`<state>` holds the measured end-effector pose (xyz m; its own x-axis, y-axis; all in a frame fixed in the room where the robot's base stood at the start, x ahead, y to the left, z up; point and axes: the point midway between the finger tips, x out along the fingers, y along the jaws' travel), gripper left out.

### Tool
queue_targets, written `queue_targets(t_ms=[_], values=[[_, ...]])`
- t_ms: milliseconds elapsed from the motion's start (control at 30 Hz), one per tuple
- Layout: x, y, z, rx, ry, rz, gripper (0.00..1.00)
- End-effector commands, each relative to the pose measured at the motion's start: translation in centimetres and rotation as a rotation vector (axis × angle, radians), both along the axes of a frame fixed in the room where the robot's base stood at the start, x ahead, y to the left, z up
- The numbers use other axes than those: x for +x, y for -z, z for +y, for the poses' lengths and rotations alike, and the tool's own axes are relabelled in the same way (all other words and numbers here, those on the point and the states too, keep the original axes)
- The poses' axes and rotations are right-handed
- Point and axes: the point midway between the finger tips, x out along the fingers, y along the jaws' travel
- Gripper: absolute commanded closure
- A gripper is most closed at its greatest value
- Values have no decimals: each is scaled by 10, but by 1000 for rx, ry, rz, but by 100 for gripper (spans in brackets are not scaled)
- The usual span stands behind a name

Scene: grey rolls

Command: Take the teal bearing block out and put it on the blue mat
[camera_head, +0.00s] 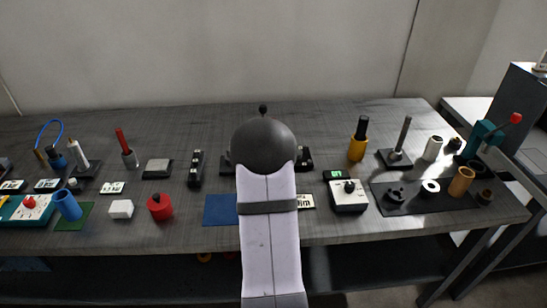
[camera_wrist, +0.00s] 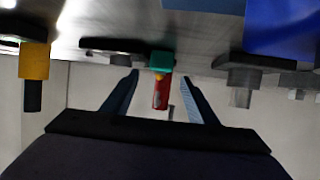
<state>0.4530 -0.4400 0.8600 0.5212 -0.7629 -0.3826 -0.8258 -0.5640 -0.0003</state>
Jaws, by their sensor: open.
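In the wrist view, which shows the scene upside down, a teal block (camera_wrist: 161,61) sits at the bench near a dark fixture, with a red handle-like part (camera_wrist: 160,92) in front of it. My gripper (camera_wrist: 160,78) is open, and both parts appear between its fingers; I see no contact. The blue mat (camera_head: 220,210) lies flat and bare at the front of the bench, left of my arm in the head view; a blue area (camera_wrist: 285,28) also shows in the wrist view. My arm hides the gripper and this block in the head view.
A yellow holder with a black handle (camera_head: 357,149) and a white box with a knob (camera_head: 347,196) stand right of my arm. A red cylinder (camera_head: 159,207) stands left of the mat. Another teal part with a red ball lever (camera_head: 480,137) is at the far right.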

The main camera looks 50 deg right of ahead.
Motion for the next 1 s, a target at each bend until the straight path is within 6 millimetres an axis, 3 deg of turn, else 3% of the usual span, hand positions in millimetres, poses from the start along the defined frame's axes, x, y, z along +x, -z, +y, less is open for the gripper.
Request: queue_targets(t_ms=[300,633,867,1000], values=[[17,11,-26,0,-1,0,47],[20,13,-30,0,-1,0,47],[19,13,-29,0,-1,0,99],[20,11,-30,-3,-1,-3,100]])
